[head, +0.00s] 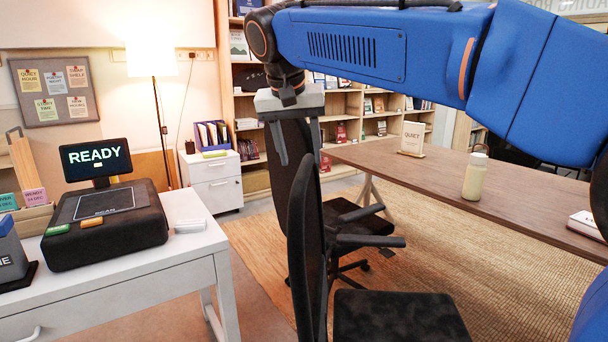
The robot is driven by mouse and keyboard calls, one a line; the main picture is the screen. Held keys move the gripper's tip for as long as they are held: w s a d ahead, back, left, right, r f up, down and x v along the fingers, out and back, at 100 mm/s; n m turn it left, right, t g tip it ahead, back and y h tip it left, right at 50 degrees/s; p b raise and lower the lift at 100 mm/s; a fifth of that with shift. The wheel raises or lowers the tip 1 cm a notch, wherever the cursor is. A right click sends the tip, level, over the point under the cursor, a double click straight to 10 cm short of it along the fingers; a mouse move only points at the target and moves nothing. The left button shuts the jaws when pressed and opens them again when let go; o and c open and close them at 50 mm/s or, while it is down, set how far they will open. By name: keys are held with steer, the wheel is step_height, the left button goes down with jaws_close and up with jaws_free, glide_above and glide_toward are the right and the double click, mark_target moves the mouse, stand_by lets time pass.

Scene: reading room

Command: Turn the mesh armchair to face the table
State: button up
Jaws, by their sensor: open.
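The mesh armchair has a dark upright back (292,170), a black seat, armrests (370,241) and a wheeled base. It stands on the rug in the middle of the head view, its back at left and its seat and armrests reaching right. The table (465,192) is long and brown-topped, to the right of the armchair. My gripper (298,148) is open and points down at the top of the armchair's back, with one finger showing at each side of it. I cannot tell whether the fingers touch it. A nearer chair back hides part of the armchair.
A second dark chair (395,318) stands close in front, its back overlapping the armchair. A white desk (185,255) with a scanner (105,225) is at left. Floor is clear between desk and chairs.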

mark_target(303, 169)
steer(key=x, duration=0.6)
steer(key=shift+w+d+f, duration=0.1)
steer(key=shift+f, duration=0.2)
